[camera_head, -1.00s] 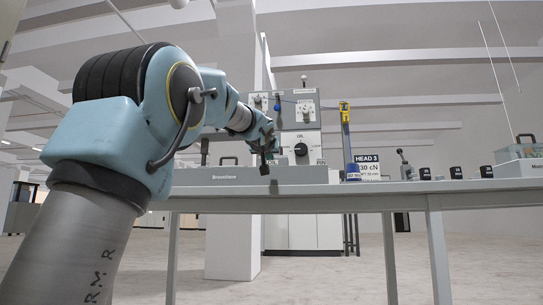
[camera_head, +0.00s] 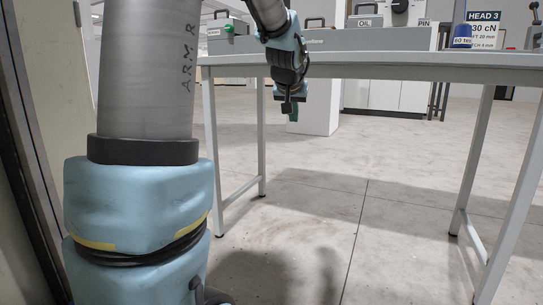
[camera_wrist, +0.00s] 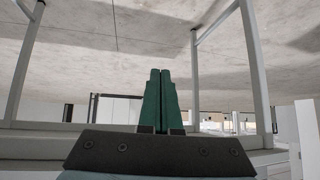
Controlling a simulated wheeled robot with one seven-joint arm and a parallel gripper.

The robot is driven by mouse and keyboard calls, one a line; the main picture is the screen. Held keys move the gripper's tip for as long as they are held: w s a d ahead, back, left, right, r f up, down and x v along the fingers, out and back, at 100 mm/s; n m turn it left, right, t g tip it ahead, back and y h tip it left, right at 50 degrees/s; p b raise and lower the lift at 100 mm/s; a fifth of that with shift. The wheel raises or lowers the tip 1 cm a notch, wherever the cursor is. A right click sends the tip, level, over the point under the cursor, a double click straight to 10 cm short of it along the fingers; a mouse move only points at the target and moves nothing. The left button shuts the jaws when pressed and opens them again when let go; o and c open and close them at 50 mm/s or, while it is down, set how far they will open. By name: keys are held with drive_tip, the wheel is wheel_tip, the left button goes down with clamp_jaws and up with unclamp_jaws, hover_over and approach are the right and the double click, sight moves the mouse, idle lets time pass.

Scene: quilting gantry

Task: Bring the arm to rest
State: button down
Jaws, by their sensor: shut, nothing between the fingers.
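My gripper (camera_head: 289,108) hangs at the end of my arm, in front of the table's near edge and pointing down in the head view. In the wrist view its two green fingers (camera_wrist: 160,78) lie side by side, shut, with nothing held. The wrist picture looks upside down, with the floor at the top. My blue and grey arm fills the left of the head view.
A grey table (camera_head: 390,66) stands close behind my gripper, its legs (camera_head: 472,165) reaching the floor. A door-like panel is at far left. Floor in front is clear.

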drive_tip(key=s+a+f+n+g+y+p, duration=0.1)
drive_tip(key=s+a+f+g+p, duration=0.25)
drive_tip(key=s, duration=0.55)
drive_tip(key=s+a+f+g+p, duration=0.2)
drive_tip(key=s+a+f, duration=0.3)
drive_tip(key=s, duration=0.3)
drive_tip(key=s+a+f+n+g+y+p, duration=0.1)
drive_tip(key=s+a+f+g+p, duration=0.15)
drive_tip(key=s+a+f, duration=0.45)
wheel_tip(320, 180, up, 40)
drive_tip(key=s+d+p, duration=0.1)
drive_tip(key=d+p, duration=0.1)
drive_tip(key=p, duration=3.5)
drive_tip(key=shift+d+f+t, duration=0.2)
drive_tip(key=shift+d+t, duration=0.1)
drive_tip(key=shift+s, duration=0.1)
